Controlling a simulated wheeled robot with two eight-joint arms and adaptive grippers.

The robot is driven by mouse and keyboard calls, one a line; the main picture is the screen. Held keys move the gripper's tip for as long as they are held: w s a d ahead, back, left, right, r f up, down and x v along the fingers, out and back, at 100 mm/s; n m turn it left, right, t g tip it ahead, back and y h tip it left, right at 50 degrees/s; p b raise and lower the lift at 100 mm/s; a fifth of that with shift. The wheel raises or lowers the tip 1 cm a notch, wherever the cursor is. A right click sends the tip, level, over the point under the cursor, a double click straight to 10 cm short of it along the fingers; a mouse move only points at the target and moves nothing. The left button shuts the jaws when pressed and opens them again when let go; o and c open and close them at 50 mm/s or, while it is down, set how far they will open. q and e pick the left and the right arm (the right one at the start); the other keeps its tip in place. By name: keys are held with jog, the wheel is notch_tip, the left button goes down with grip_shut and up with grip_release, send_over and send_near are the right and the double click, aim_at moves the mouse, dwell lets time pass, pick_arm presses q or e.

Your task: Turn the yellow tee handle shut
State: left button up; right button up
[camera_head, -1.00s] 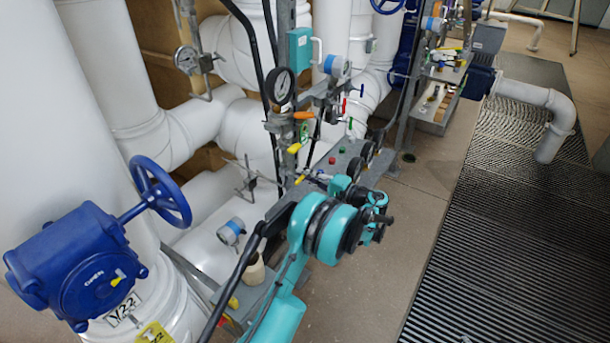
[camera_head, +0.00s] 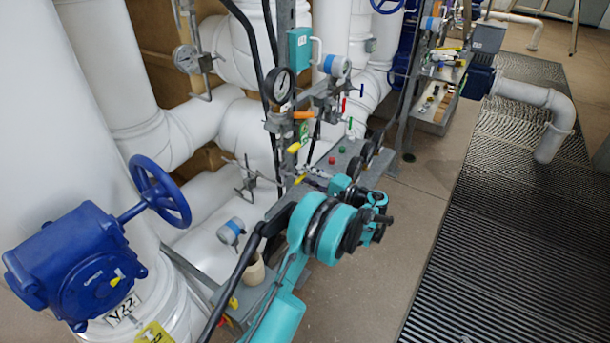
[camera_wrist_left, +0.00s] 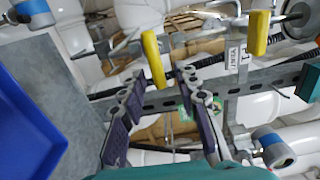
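Two yellow handles show in the left wrist view: one (camera_wrist_left: 154,60) just beyond my fingertips, and another (camera_wrist_left: 259,32) farther right. I cannot tell for sure which is the tee handle. In the head view, yellow handles show on the gauge post, one higher (camera_head: 294,148) and one lower (camera_head: 299,180), close to my left wrist. My left gripper (camera_wrist_left: 161,82) has its two dark fingers spread apart, with the nearer yellow handle in line with the gap. No grip on it shows. In the head view my arm largely hides the fingers. My right gripper is not in view.
A pressure gauge (camera_head: 280,86) and an orange handle (camera_head: 303,115) sit above on the post. A blue valve handwheel (camera_head: 160,192) stands at left. In the left wrist view, a blue tray (camera_wrist_left: 25,125) and a perforated rail (camera_wrist_left: 165,102) are close to the fingers. Open floor (camera_head: 400,240) lies at right.

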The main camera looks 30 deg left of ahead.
pick_arm(q)
jog(key=s+d, duration=0.1)
jog(key=d, duration=1.1)
jog(key=s+a+r+m+t+h, duration=0.1)
jog(key=s+r+h, duration=0.2)
jog(key=s+h, duration=0.25)
jog(key=s+a+r+m+t+h, duration=0.1)
jog(key=s+a+r+t+h, duration=0.2)
jog(key=s, duration=0.4)
jog(key=s+d+f+n+t+h, duration=0.1)
jog(key=s+d+h, duration=0.3)
jog(key=s, duration=0.5)
jog(key=s+d+f+n+t+h, duration=0.1)
jog(key=s+d+f+n+h, duration=0.1)
jog(key=s+d+h, duration=0.3)
jog(key=s+d+f, duration=0.1)
jog(key=s+d, duration=0.2)
jog(key=shift+s+d+f, duration=0.15)
jog(key=shift+s+f, duration=0.05)
jog(key=shift+s, duration=0.2)
